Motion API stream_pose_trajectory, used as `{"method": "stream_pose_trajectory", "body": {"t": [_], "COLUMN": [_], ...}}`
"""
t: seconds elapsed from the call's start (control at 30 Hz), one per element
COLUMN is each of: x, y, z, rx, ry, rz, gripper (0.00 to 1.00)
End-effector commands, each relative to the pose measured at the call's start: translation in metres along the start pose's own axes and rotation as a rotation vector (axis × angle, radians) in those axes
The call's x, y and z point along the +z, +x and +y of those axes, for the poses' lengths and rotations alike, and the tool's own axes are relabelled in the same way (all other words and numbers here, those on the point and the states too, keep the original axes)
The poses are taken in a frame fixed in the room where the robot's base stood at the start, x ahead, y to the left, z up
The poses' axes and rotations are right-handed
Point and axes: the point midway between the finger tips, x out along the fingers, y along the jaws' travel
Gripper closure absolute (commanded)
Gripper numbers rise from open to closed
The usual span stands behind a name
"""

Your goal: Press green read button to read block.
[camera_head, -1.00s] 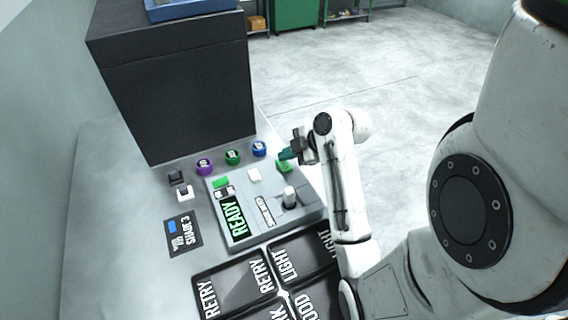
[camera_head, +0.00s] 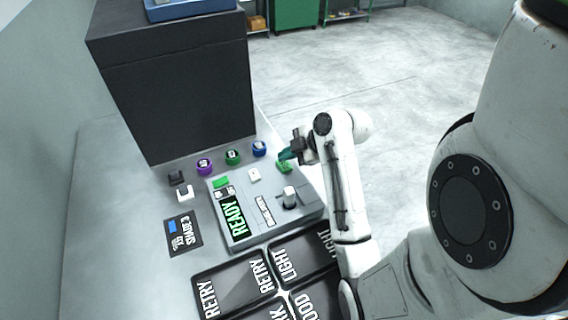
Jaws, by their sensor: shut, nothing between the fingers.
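The grey reader unit (camera_head: 240,232) lies on the table, with a lit green screen (camera_head: 238,218) saying READY. A green button (camera_head: 284,167) is at its far right corner. Another green patch (camera_head: 221,182) is at its far left corner. My gripper (camera_head: 287,155) is shut and empty, its dark fingertips just above and beside the far right green button. I cannot tell whether they touch it. A pale block-like piece (camera_head: 289,195) stands in a slot at the reader's right side.
Purple (camera_head: 204,167), green (camera_head: 232,157) and blue (camera_head: 259,148) round pots stand behind the reader. A tall dark box (camera_head: 185,100) stands behind them. Black labelled trays (camera_head: 232,283) lie in front. A SHADE 3 card (camera_head: 183,236) lies left.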

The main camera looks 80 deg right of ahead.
Motion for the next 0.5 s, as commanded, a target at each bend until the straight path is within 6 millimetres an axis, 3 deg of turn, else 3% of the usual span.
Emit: {"method": "stream_pose_trajectory", "body": {"t": [0.5], "x": [0.0039], "y": [0.0052], "z": [-0.0040], "rx": [0.000], "ry": [0.000], "rz": [0.000], "gripper": [1.00]}}
